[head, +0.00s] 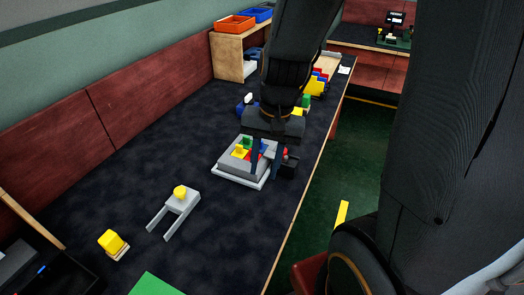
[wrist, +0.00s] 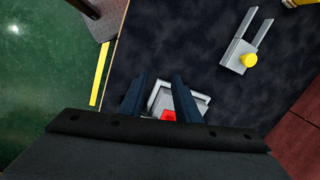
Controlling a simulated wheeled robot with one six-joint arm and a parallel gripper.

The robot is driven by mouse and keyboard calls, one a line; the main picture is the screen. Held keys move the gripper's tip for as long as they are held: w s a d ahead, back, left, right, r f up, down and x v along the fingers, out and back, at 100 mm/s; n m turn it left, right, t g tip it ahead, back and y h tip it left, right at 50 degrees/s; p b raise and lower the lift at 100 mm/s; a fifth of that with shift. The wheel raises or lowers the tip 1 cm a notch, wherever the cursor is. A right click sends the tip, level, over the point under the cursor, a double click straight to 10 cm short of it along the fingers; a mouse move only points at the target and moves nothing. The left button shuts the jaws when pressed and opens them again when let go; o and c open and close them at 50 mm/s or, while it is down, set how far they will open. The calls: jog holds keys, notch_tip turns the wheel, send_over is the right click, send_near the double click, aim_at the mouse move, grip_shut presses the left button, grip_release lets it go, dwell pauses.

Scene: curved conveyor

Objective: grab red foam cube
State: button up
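A red foam cube (head: 254,156) is in a grey square tray (head: 232,176) with green, yellow and blue pieces beside it in the head view. The red cube (wrist: 168,115) also shows in the wrist view, partly hidden by the gripper's body. My gripper (head: 264,172) points down over the tray's right side. Its two dark blue fingers (wrist: 159,77) are spread apart, with the red cube seen in the gap between them. I cannot tell whether the fingertips touch the tray.
A grey two-pronged piece with a yellow knob (head: 180,192) and a yellow block (head: 112,242) lie to the left. A small black object (head: 289,169) is right of the tray. Colored blocks (head: 315,86) stand behind. The dark table is clear at centre left.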

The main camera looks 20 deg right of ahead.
jog(key=w+d+m+t+p, duration=0.1)
jog(key=w+m+p, duration=0.1)
jog(key=w+m, duration=0.2)
jog(key=w+d+m+t+y+p, duration=0.1)
jog(key=w+m+p, duration=0.2)
jog(key=m, duration=0.7)
jog(key=w+d+f+m+p, duration=0.1)
jog(key=w+m+p, duration=0.1)
jog(key=w+m, duration=0.4)
jog(key=shift+d+m+t+y+p, duration=0.3)
jog(key=shift+d+m+t, duration=0.1)
jog(key=shift+m, duration=0.1)
jog(key=shift+s+x, duration=0.1)
jog(key=shift+x, duration=1.35)
jog(key=shift+s+x, duration=0.15)
jog(key=shift+x, duration=1.3)
jog(key=shift+c, duration=0.5)
grip_shut()
